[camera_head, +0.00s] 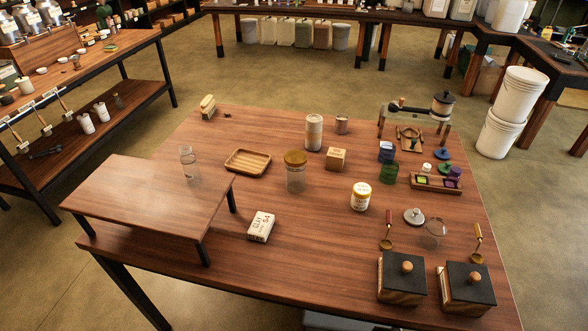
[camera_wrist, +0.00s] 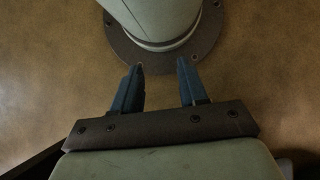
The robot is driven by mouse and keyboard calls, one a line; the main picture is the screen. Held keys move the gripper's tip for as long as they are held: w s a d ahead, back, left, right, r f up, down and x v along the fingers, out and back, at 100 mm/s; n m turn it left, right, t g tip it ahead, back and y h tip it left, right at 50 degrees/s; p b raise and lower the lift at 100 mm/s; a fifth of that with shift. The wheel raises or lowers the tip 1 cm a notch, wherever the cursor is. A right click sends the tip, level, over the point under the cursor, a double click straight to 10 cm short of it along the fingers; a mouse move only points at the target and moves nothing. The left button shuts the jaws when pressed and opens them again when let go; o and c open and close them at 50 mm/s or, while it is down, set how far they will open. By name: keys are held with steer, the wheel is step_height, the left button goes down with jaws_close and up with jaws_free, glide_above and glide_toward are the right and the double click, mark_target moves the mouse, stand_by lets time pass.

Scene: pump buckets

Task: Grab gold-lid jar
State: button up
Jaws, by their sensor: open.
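The gold-lid jar (camera_head: 295,172) stands upright near the middle of the wooden table in the head view. It has clear glass sides and a round gold lid. My gripper (camera_wrist: 160,82) shows only in the wrist view, with its two dark blue fingers apart and nothing between them. The wrist view shows my own base and the floor beyond the fingers, so the jar is out of that view. The gripper is not in the head view, and its distance from the jar cannot be told.
Near the jar are a wooden tray (camera_head: 247,162), a small wooden box (camera_head: 336,159), a tall cylinder (camera_head: 314,132) and a white yellow-lidded jar (camera_head: 361,196). A clear bottle (camera_head: 190,167) stands by a raised wooden shelf (camera_head: 150,195). A clay box (camera_head: 261,226) lies in front. The table's front middle is clear.

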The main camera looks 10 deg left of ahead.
steer(key=o, duration=1.1)
